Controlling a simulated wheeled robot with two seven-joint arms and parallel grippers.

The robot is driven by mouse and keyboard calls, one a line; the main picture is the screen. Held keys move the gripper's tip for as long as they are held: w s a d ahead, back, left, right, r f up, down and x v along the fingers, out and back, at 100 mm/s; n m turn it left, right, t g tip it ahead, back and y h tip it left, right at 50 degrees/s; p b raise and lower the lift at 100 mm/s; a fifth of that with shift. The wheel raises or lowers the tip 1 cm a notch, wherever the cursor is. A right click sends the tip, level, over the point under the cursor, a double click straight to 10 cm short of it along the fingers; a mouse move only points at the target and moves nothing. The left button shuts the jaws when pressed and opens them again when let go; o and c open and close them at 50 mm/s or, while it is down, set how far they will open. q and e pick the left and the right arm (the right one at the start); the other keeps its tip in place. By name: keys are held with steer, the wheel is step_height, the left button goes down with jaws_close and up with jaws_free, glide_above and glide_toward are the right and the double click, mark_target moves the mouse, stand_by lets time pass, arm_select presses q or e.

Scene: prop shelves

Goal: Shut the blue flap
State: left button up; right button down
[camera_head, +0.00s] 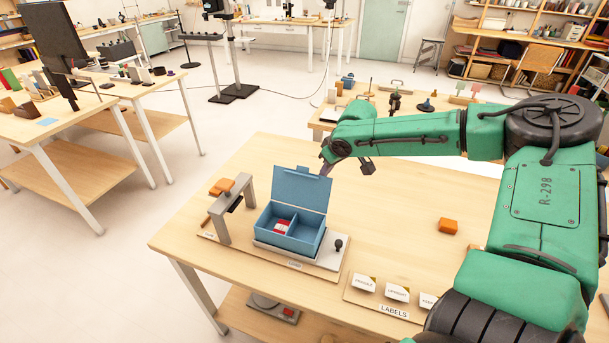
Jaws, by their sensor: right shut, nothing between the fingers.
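The blue flap (300,189) is the lid of a blue box (281,240). It stands open, roughly upright, along the box's back edge. The box has two compartments; a red and white item (283,227) lies in the left one and the right one looks empty. My right gripper (327,169) is shut and empty at the flap's upper right corner, partly hidden at or behind it. I cannot tell whether it touches the flap. My left gripper is not in view.
A grey stand (222,215) rises left of the box, with orange blocks (221,187) behind it. A black knob (338,244) stands right of the box. Label cards (397,292) lie at the front right.

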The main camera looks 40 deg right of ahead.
steer(key=shift+s+a+f, duration=0.25)
steer(key=shift+s+f, duration=0.2)
steer(key=shift+f, duration=0.2)
steer(key=shift+w+d, duration=0.15)
steer(key=shift+w, duration=0.1)
steer(key=shift+w+d+r, duration=0.15)
steer(key=shift+w+d, duration=0.45)
steer(key=shift+d, duration=0.15)
steer(key=shift+r, duration=0.15)
step_height(320, 180, up, 5)
steer(key=p, duration=0.4)
stand_by(1.1)
